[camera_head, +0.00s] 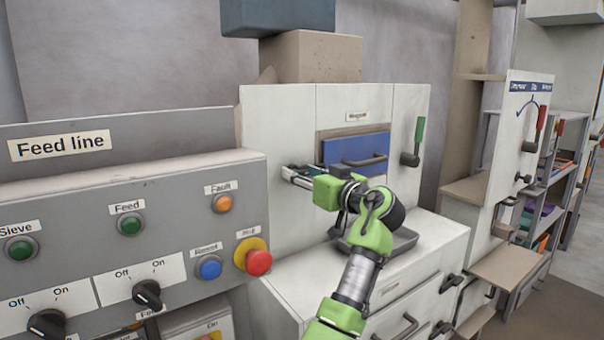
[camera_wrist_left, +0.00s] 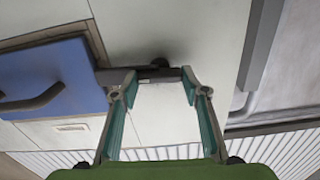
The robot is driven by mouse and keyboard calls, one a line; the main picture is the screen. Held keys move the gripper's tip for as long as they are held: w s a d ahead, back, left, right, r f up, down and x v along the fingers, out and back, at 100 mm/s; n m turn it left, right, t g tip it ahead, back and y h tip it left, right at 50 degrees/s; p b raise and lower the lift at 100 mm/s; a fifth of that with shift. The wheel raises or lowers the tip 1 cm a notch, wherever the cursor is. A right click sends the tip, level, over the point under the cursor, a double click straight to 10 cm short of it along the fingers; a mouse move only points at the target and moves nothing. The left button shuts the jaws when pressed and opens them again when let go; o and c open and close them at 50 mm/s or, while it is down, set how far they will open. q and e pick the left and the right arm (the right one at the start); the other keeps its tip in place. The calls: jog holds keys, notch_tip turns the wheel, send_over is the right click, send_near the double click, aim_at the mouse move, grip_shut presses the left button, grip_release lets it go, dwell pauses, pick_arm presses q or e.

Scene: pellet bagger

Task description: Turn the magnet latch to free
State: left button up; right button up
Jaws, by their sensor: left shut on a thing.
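The blue magnet drawer front (camera_head: 345,150) with its grey handle is set in the white cabinet, under a small label. My left gripper (camera_head: 294,175) is at the cabinet face just left of the drawer. In the left wrist view the magnet latch (camera_wrist_left: 152,74) is a dark bar with a round dark pivot, beside the blue drawer (camera_wrist_left: 45,75). The left gripper (camera_wrist_left: 157,77) has its fingertips on either side of the bar and is shut on it. The gripper and arm hide most of the latch in the head view. My right gripper is not in view.
The grey feed line panel (camera_head: 130,215) with buttons, switches and a red emergency button (camera_head: 258,261) stands close on the left. A green-handled lever (camera_head: 415,142) is right of the drawer. A grey tray (camera_head: 385,243) sits on the cabinet ledge below my arm.

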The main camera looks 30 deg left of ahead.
pick_arm(q)
jog(key=m+p, duration=0.1)
jog(key=m, duration=0.3)
jog(key=shift+w+r+p, duration=0.1)
jog(key=shift+r+p, duration=0.1)
jog(key=shift+p, duration=0.15)
jog(key=m+p, duration=0.2)
jog(key=m, duration=0.2)
jog(key=shift+m+p, duration=0.3)
jog(key=shift+p, duration=0.05)
jog(key=m+p, duration=0.3)
jog(key=m, duration=0.1)
jog(key=shift+w+f+m+p, duration=0.1)
jog(key=shift+f+m+p, duration=0.1)
jog(key=shift+m+p, duration=1.95)
jog(key=shift+m, duration=0.25)
jog(key=o, duration=1)
jog(key=shift+o, duration=0.5)
jog(key=shift+f, duration=0.1)
